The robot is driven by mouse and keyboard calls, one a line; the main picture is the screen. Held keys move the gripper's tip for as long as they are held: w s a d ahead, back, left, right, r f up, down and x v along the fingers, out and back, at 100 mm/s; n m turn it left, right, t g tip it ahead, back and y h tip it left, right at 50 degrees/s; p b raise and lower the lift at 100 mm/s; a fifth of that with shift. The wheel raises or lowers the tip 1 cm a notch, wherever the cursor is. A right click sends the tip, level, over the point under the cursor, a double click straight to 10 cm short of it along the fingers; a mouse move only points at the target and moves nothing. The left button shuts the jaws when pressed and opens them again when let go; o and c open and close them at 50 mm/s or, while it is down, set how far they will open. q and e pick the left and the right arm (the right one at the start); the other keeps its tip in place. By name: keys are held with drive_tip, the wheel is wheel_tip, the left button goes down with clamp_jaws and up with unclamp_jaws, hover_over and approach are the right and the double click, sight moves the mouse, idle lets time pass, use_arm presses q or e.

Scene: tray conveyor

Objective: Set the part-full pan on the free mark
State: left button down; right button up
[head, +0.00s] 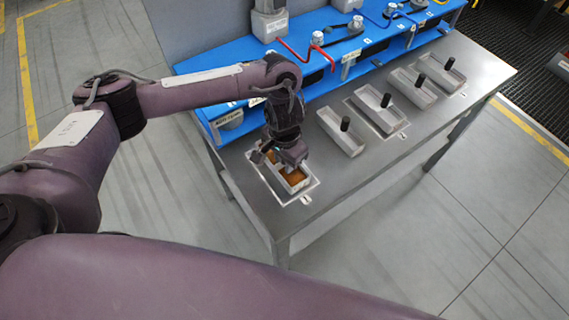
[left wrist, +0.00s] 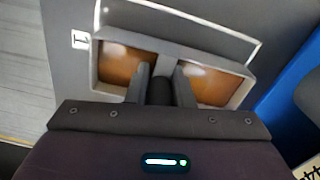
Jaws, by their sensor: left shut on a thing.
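The part-full pan (head: 297,187) is a light grey rectangular tray with orange-brown contents, at the near left end of the metal table. It also shows in the left wrist view (left wrist: 94,67), with contents on both sides of its dark upright handle (left wrist: 160,91). My left gripper (head: 291,160) is above the pan and shut on that handle; the wrist view shows its fingers (left wrist: 160,85) on either side. A white-outlined mark (head: 310,192) surrounds the pan in the head view. I cannot tell whether the pan touches the table. My right gripper is not in view.
Several grey pans with black handles stand farther along the table, including the nearest one (head: 353,146). A second white outline (head: 397,132) surrounds one of them. A blue raised fixture (head: 330,67) runs along the back. The table front right of my pan is clear.

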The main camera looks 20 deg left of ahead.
use_arm(q)
drive_tip(key=shift+f, duration=0.35)
drive_tip(key=c, duration=1.3)
unclamp_jaws()
wheel_tip(320, 180, up, 11)
drive_tip(key=p, duration=0.3)
drive_tip(key=shift+w, duration=0.1)
drive_tip(key=shift+r, duration=0.65)
